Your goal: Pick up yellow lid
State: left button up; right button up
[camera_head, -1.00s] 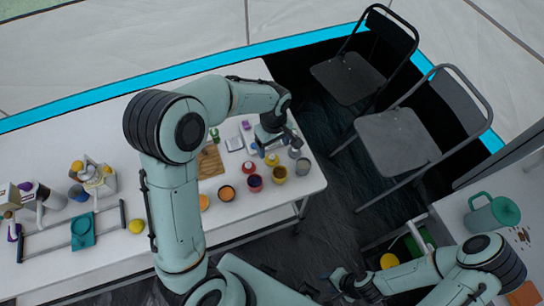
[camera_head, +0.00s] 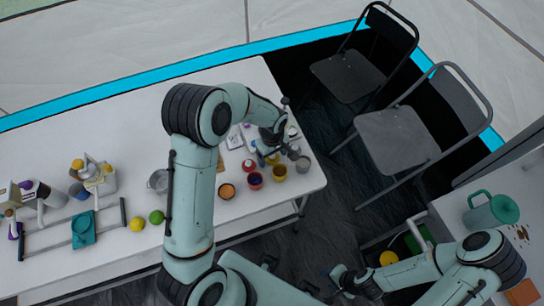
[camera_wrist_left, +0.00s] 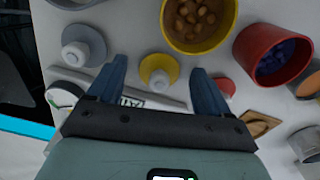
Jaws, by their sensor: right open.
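In the head view the yellow lid (camera_head: 272,158) is partly hidden beneath my left gripper (camera_head: 268,149). My right gripper (camera_head: 338,280) is open, low and right of centre, away from the table.
Close around the lid are a grey lid (camera_wrist_left: 84,45), a red lid (camera_wrist_left: 226,86), a yellow pot (camera_wrist_left: 172,35) of brown pieces and a red pot (camera_wrist_left: 246,50). A grey cup (camera_head: 303,164) stands near the table's right edge. Two chairs (camera_head: 397,135) stand beyond.

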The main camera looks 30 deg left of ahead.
pick_arm(q)
jog(key=c, duration=1)
jog(key=shift+c, duration=0.2)
jog(key=shift+r, duration=0.1)
notch_tip(320, 180, up, 18)
jog(key=p, duration=0.1)
jog(key=s+d+f+b, duration=0.1)
jog(key=f+b, duration=0.2)
jog(key=s+d+f+b, duration=0.2)
jog(key=f+b, duration=0.1)
jog(key=f, duration=0.1)
jog(key=s+d+f+b, duration=0.1)
jog(key=d+f+b, duration=0.1)
jog(key=f+b, duration=0.1)
jog(key=shift+s+f+b, duration=0.25)
jog(key=shift+f+b, duration=0.15)
jog(key=shift+f, duration=0.25)
jog(key=shift+d+f+b, duration=0.1)
jog(key=shift+f+b, duration=0.6)
jog(key=shift+f, duration=0.2)
pick_arm(e)
jog(key=s+f, duration=0.4)
jog(key=f, duration=0.7)
jog(key=shift+s, duration=0.2)
